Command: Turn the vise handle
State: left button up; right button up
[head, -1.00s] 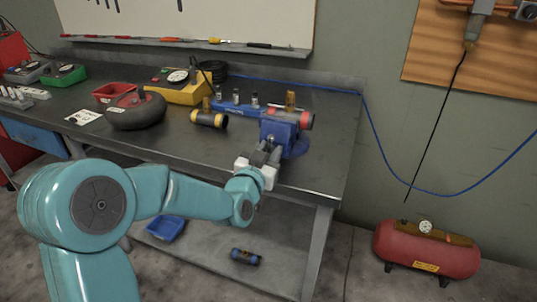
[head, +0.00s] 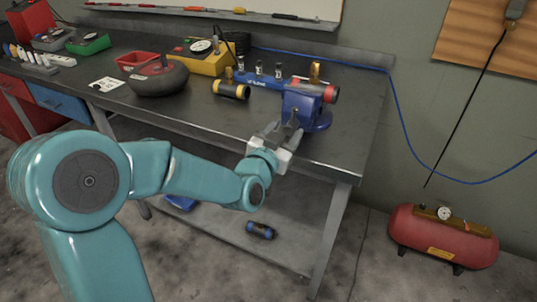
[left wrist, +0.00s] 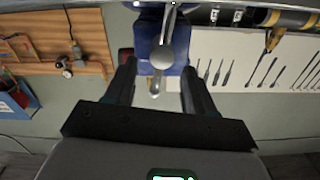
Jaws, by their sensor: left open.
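The blue vise (head: 302,106) stands at the right front edge of the workbench. Its metal handle, with a round end knob (left wrist: 163,58), shows in the left wrist view against the blue vise body (left wrist: 150,35). My left gripper (head: 283,132) is open in front of the vise. In the left wrist view, the fingers of my left gripper (left wrist: 160,82) stand on both sides of the handle, with gaps between; I see no contact. In the head view the handle is small and partly hidden by the fingers. My right gripper is not in view.
The workbench (head: 215,120) carries a red-ended cylinder (head: 326,92) behind the vise, a black and yellow roller (head: 231,90), a dark round stone-like object (head: 157,82) and a yellow meter box (head: 203,60). A red compressor tank (head: 440,237) stands on the floor at right.

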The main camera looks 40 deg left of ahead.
pick_arm(q)
jog(key=b+v, duration=0.6)
jog(key=v, duration=0.6)
jog(key=shift+s, duration=0.25)
jog(key=w+d+f+m+g+h, duration=0.1)
jog(key=d+f+g+h, duration=0.15)
jog(key=f, duration=0.75)
jog(key=w+d+f+m+g+h, duration=0.1)
jog(key=d+f+g, duration=0.2)
jog(key=f, duration=0.6)
jog(key=w+d+f+m+g+h, duration=0.1)
jog(key=w+d+f+g, duration=0.15)
jog(key=f, duration=0.75)
jog(key=s+d+f+n+g+h, duration=0.1)
jog(key=s+d+f+g+h, duration=0.1)
jog(key=s+d+f+g, duration=0.5)
jog(key=s+d+f+n+g+h, duration=0.15)
jog(key=s+d+f, duration=0.25)
jog(key=s+f, duration=0.75)
notch_tip(320, 180, up, 16)
jog(key=n+p, duration=0.1)
jog(key=p, duration=1.5)
jog(key=shift+w+d+n+p, duration=0.3)
jog(key=shift+w+n+p, duration=0.05)
jog(key=shift+w, duration=0.05)
